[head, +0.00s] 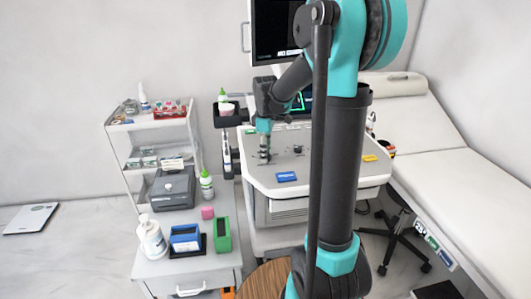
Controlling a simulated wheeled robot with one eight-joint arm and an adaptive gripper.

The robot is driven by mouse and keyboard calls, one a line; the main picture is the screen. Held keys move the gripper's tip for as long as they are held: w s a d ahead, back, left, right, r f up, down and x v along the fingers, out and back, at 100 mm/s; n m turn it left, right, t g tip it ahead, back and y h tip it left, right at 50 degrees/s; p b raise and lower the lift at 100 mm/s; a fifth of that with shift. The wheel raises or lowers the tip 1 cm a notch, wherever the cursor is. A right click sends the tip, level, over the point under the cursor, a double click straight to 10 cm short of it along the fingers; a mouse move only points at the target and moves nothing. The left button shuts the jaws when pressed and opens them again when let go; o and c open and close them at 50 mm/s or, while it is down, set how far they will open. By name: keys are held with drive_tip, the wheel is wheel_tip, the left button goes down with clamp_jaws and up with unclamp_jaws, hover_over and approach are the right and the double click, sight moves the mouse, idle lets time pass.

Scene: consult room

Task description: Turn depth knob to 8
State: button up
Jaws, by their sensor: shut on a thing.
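My gripper (264,155) points straight down over the left part of the grey ultrasound console (262,178). It is shut on a knob there, which the fingers mostly hide. A second dark knob (297,149) stands on the panel to the right of my gripper, apart from it. The labels and dial marks are too small to read, so I cannot tell which knob is the depth knob or what value it points to.
A blue block (286,176) and a yellow block (369,158) lie on the console. A white cart (183,270) with bottles and boxes stands to the left. An exam bed (440,145) and a stool are to the right. My arm hides the console's middle.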

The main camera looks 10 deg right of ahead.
drive_tip(key=shift+c, duration=0.8)
drive_tip(key=shift+m, duration=0.4)
drive_tip(key=m, duration=0.3)
drive_tip(key=shift+m, duration=0.3)
drive_tip(key=m, duration=0.3)
drive_tip(key=shift+m, duration=0.4)
drive_tip(key=m, duration=0.3)
drive_tip(key=shift+m, duration=2.3)
